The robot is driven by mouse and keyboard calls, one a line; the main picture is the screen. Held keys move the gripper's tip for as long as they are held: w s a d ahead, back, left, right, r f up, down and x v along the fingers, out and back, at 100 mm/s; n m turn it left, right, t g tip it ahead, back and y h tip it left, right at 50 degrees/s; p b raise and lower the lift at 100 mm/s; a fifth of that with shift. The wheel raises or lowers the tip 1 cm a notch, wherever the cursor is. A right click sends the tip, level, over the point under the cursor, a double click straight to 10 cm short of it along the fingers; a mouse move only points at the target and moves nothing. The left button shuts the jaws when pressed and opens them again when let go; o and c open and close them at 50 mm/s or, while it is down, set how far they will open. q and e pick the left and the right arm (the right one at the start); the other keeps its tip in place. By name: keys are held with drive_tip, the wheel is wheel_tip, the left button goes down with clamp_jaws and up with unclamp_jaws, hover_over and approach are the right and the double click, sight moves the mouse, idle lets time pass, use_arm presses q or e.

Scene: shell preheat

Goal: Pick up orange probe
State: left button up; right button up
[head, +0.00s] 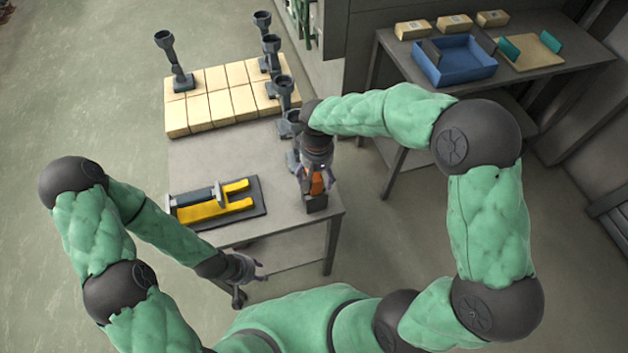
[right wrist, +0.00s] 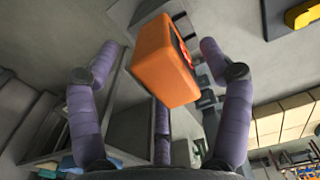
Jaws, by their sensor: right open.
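The orange probe (head: 317,184) stands at the right edge of the grey table, on a small dark block (head: 316,204). My right gripper (head: 315,175) is open over it, with its fingers around its upper part. In the right wrist view the probe's orange body (right wrist: 160,62) shows between the spread purple fingers of my right gripper (right wrist: 150,60), with gaps on both sides. Its far end is hidden. My left gripper (head: 250,270) hangs empty off the table's front edge; its opening is unclear.
A yellow tool on a dark mat (head: 258,205) lies on the table's left. Pale boxes (head: 215,105) and several dark cup-topped stands (head: 174,65) fill the back, some stands close behind my right gripper. A second table holds a blue bin (head: 455,70).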

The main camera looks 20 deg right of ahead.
wheel_tip(320, 180, down, 2)
drive_tip(key=shift+w+f, duration=0.1)
drive_tip(key=c, duration=1.4)
